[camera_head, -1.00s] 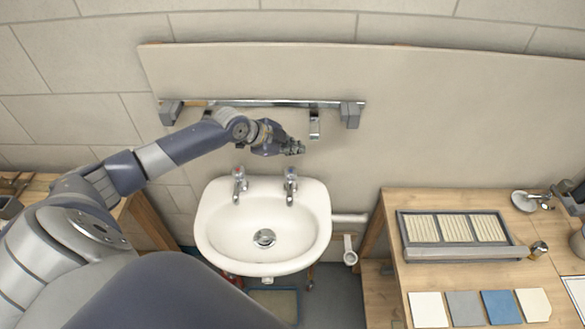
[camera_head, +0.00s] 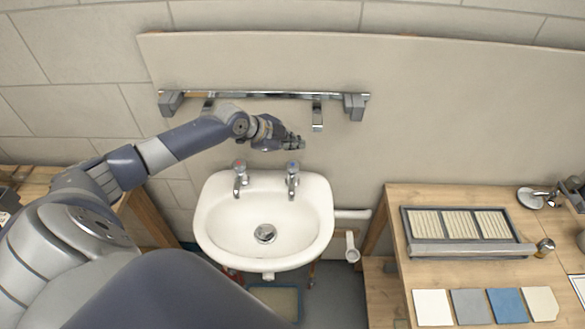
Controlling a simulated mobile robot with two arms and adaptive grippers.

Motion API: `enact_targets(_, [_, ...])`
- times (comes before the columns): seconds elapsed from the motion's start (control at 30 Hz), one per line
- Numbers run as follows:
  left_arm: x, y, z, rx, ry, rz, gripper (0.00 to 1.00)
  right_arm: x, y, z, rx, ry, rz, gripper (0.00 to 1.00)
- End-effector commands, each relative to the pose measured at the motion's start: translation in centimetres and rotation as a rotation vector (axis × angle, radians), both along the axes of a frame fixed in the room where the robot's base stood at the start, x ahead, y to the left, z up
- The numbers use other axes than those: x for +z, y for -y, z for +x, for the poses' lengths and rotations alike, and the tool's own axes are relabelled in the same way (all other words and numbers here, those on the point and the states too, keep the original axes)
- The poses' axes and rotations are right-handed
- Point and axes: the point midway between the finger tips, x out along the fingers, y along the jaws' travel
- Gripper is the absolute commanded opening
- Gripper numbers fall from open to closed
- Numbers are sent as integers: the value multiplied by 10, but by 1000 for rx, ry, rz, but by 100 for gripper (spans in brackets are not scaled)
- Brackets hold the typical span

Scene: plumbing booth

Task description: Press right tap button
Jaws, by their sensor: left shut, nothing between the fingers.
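The right tap (camera_head: 292,180) stands at the back right of the white sink (camera_head: 207,222), with a bluish button on top. The left tap (camera_head: 240,177), with a reddish mark on its top, stands at the back left. My left gripper (camera_head: 301,143) comes in from the left and is shut and empty. In the picture it shows just above the right tap's top, apart from it. How high it is over the button is hard to tell. My right gripper is not in view.
A metal rail (camera_head: 265,95) with grey end brackets runs along the wall panel behind my left arm. A wooden bench (camera_head: 394,219) with a grey tray (camera_head: 470,250) and several tiles stands at the right. The sink bowl is empty.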

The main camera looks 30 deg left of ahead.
Motion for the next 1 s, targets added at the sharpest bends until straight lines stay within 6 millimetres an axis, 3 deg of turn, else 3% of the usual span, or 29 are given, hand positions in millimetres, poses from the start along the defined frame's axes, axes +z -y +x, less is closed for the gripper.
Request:
enact_targets(0.03, [-14,0,0,0,-1,1,0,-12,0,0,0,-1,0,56])
enact_targets(0.1, [-25,0,0,0,-1,1,0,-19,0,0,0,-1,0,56])
enact_targets(0.33, [-50,0,0,1,1,0,0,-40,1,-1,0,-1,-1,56])
enact_targets(1.0, [-53,0,0,0,0,0,0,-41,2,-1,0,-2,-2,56])
